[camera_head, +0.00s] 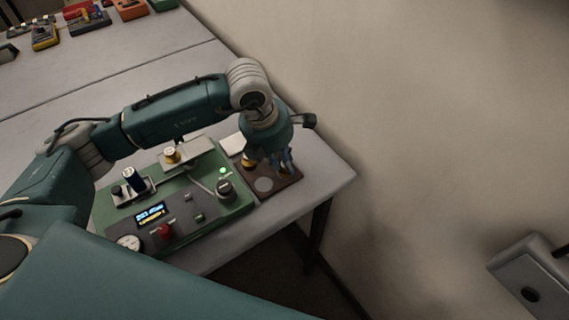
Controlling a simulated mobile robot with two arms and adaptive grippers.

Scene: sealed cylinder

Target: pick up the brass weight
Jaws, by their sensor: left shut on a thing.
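My left gripper (269,162) points down over the brown tray (286,181) at the right end of the table. It is shut on a brass weight (249,164), which shows only in part at the left of the fingers. The fingers and wrist hide the rest, and I cannot tell whether the weight touches the tray. A second brass-coloured piece (172,155) stands on the grey plate of the green device. My right gripper is not in view.
The table edge and wall are close on the right. Coloured boxes (88,18) lie at the far left.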

